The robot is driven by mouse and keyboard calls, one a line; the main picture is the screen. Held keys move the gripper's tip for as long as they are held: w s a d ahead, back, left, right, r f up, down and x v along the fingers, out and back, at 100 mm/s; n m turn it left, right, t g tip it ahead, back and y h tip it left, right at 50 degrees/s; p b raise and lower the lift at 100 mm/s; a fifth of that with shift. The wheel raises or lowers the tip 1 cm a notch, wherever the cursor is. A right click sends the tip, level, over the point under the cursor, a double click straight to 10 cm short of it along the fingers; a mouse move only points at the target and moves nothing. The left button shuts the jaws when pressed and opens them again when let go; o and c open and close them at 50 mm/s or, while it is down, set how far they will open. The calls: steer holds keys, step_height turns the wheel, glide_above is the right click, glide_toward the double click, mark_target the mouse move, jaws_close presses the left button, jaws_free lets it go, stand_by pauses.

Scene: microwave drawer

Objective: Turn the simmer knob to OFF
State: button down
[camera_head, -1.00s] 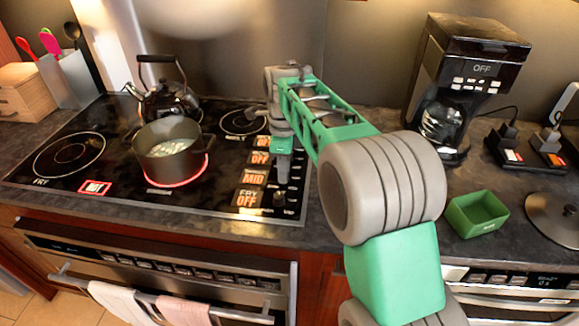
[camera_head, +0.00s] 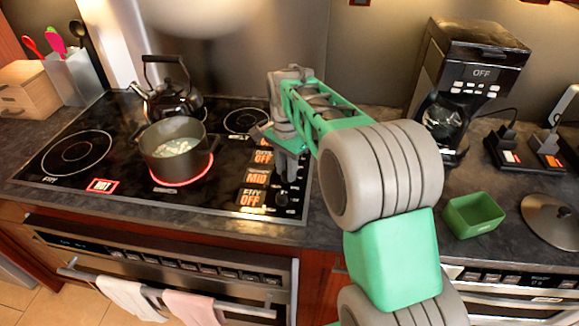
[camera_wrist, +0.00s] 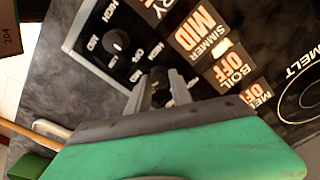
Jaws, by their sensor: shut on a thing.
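The simmer knob (camera_wrist: 158,78) is a small dark knob on the black cooktop panel, seen between my fingers in the wrist view. My gripper (camera_wrist: 154,92) is shut on it; the fingers hide much of the knob. In the head view my gripper (camera_head: 289,172) reaches down to the column of knobs at the cooktop's right edge. The simmer display (camera_wrist: 206,27) reads MID in orange. It also shows in the head view (camera_head: 256,176).
The fry knob (camera_wrist: 115,42) stands beside my fingers; the fry display (camera_head: 251,198) reads OFF. The boil display (camera_wrist: 236,71) reads OFF. A pot (camera_head: 177,150) sits on a glowing red burner, with a kettle (camera_head: 172,100) behind. A green box (camera_head: 474,214) stands right of my arm.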

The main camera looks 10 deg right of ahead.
steer(key=n, duration=0.3)
steer(key=n+p, duration=0.1)
steer(key=n, duration=0.3)
steer(key=shift+s+f, duration=0.15)
steer(key=shift+s, duration=0.05)
steer(key=n, duration=0.4)
steer(key=shift+p, duration=0.3)
steer(key=n, duration=0.3)
steer(key=shift+n, duration=0.4)
steer(key=n, duration=0.3)
steer(key=shift+p, duration=0.3)
steer(key=n, duration=0.4)
steer(key=shift+f, duration=0.1)
steer(key=n, duration=0.3)
steer(key=shift+s+n, duration=0.1)
steer(key=shift+n, duration=0.2)
steer(key=shift+a+n, duration=0.1)
steer(key=shift+n, duration=1.2)
